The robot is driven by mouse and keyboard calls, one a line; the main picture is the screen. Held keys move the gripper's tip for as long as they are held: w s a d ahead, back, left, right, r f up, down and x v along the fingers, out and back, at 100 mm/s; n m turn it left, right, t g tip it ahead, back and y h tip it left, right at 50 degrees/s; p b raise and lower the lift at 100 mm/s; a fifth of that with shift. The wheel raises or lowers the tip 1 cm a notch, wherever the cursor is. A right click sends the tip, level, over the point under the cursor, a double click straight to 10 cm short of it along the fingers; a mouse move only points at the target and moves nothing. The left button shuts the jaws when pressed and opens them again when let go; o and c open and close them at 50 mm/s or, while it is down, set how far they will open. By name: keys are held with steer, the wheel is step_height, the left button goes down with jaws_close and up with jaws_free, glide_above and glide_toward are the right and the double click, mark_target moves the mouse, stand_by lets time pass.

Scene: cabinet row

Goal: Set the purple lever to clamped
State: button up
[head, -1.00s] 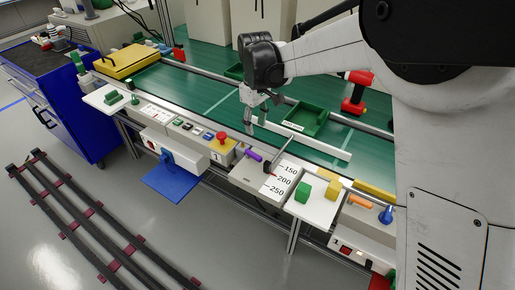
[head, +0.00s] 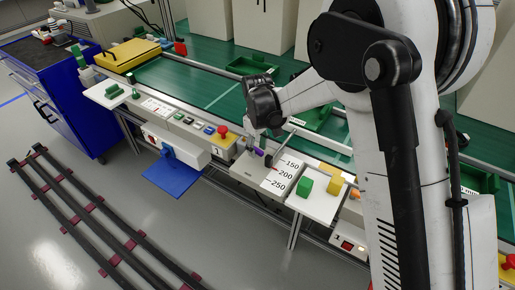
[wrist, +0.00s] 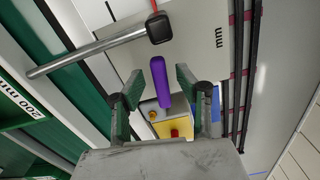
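The purple lever (wrist: 158,82) is a short purple bar. In the wrist view it shows between the two fingers of my gripper (wrist: 160,76), with a gap on each side. The fingers are apart and hold nothing. In the head view my gripper (head: 264,136) is low over the panel with the 150, 200 and 250 marks, and only a small part of the purple lever (head: 259,152) shows below it. I cannot tell how far the fingertips reach down beside the lever.
A grey metal rod with a black end block (wrist: 160,28) lies close to the lever. A red button (head: 223,130) on a yellow box is left of the lever. A green block (head: 305,186) and a yellow block (head: 335,185) stand on a white board to the right.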

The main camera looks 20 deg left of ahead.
jaws_close()
steer(key=shift+w+d+f+n+b, duration=0.1)
steer(key=shift+w+f+n+b, duration=0.05)
steer(key=shift+n+b, duration=0.4)
steer(key=shift+w+n, duration=0.15)
steer(key=shift+n, duration=0.3)
jaws_free()
steer(key=shift+r, duration=0.2)
